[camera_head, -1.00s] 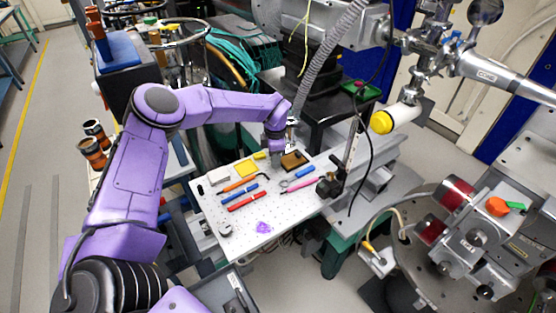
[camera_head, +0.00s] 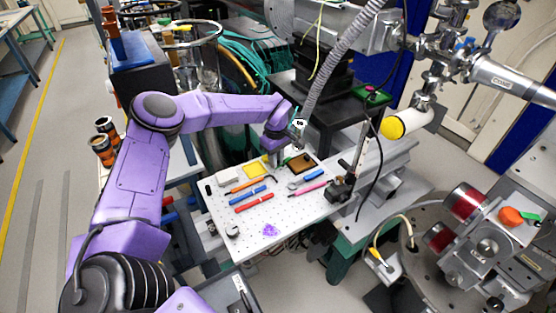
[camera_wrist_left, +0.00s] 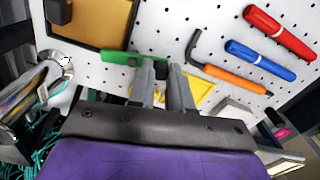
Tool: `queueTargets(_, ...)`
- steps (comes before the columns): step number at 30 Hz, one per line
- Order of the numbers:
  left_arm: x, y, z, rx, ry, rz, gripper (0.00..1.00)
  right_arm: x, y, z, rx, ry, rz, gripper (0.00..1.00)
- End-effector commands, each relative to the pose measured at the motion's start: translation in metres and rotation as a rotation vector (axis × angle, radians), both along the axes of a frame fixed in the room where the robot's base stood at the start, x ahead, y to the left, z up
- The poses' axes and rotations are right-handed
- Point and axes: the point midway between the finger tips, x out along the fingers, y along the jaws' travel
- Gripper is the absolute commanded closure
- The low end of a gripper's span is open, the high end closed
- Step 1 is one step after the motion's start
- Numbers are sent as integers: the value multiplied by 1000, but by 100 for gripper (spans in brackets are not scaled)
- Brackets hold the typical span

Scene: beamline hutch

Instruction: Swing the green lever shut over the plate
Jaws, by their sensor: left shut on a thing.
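A green lever (camera_wrist_left: 118,58) shows in the left wrist view, lying along the near edge of the brown-gold plate (camera_wrist_left: 97,22). My left gripper (camera_wrist_left: 163,66) is shut on the lever near its right end; the fingers hide part of it. In the head view the plate (camera_head: 301,162) lies at the far side of the white perforated board (camera_head: 290,222), and my left gripper (camera_head: 279,156) is low just left of it. The lever is too small and covered to make out clearly there. My right gripper is not in view.
The board also holds a yellow square (camera_head: 254,171), a hex key with an orange handle (camera_wrist_left: 235,80), a blue pen (camera_wrist_left: 258,60), a red pen (camera_wrist_left: 280,33) and a pink pen (camera_head: 311,187). A black-based post (camera_head: 341,188) stands at the board's right edge.

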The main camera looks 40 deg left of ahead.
Motion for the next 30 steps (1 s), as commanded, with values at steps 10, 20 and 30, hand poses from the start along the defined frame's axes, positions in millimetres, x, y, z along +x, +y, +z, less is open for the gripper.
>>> queueTargets(10,2,6,0,1,-1,-171,100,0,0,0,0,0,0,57)
queueTargets(20,3,7,0,1,-2,-218,100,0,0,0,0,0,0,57)
queueTargets(30,3,7,0,1,-2,-219,74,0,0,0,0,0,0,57)
